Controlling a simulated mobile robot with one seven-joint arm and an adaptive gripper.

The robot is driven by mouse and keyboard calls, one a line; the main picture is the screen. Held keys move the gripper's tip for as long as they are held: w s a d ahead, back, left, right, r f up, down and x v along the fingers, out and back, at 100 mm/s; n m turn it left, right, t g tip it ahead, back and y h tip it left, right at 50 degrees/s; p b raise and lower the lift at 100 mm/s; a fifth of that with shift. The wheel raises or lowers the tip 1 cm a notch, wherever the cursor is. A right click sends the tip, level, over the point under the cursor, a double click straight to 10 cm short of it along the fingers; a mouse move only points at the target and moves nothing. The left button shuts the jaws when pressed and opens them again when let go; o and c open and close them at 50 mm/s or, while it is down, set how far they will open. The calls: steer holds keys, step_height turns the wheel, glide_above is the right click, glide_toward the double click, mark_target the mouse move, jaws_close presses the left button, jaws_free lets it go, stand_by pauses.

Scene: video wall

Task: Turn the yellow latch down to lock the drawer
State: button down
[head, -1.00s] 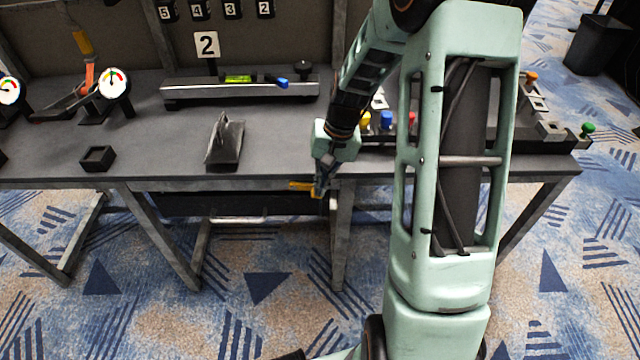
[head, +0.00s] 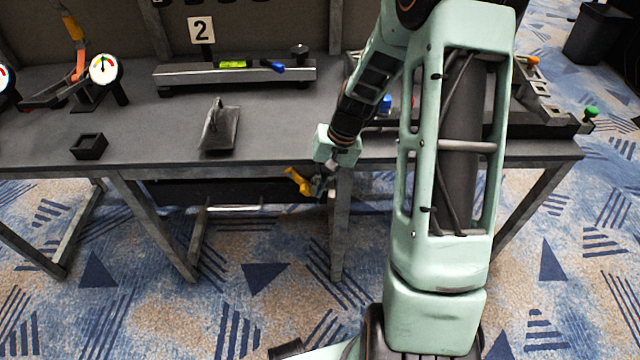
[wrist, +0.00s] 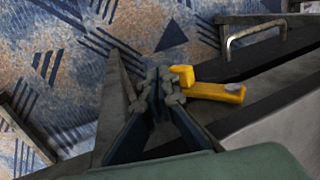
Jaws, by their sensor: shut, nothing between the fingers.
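The yellow latch (head: 299,181) is under the table's front edge, at the right end of the dark drawer (head: 230,190). In the head view it is tilted, its left end higher than its right. It also shows in the wrist view (wrist: 216,92), with a raised yellow block at its near end and a grey pivot at the other. My gripper (head: 319,186) is just right of the latch. In the wrist view my gripper (wrist: 160,92) is shut and empty, its fingertips right beside the yellow block. I cannot tell whether they touch it.
A metal drawer handle (wrist: 254,32) stands out from the drawer front beyond the latch. A table leg (head: 341,230) is close to my gripper. On the tabletop are a small black box (head: 89,146), a grey wedge-like stand (head: 220,130) and a level bar (head: 235,73).

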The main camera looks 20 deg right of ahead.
steer(key=shift+w+a+f, duration=0.1)
steer(key=shift+a+f, duration=0.25)
steer(key=shift+f, duration=0.3)
steer(key=shift+r, duration=0.15)
steer(key=shift+r+p, duration=0.45)
steer(key=shift+r, duration=0.3)
steer(key=shift+d, duration=0.15)
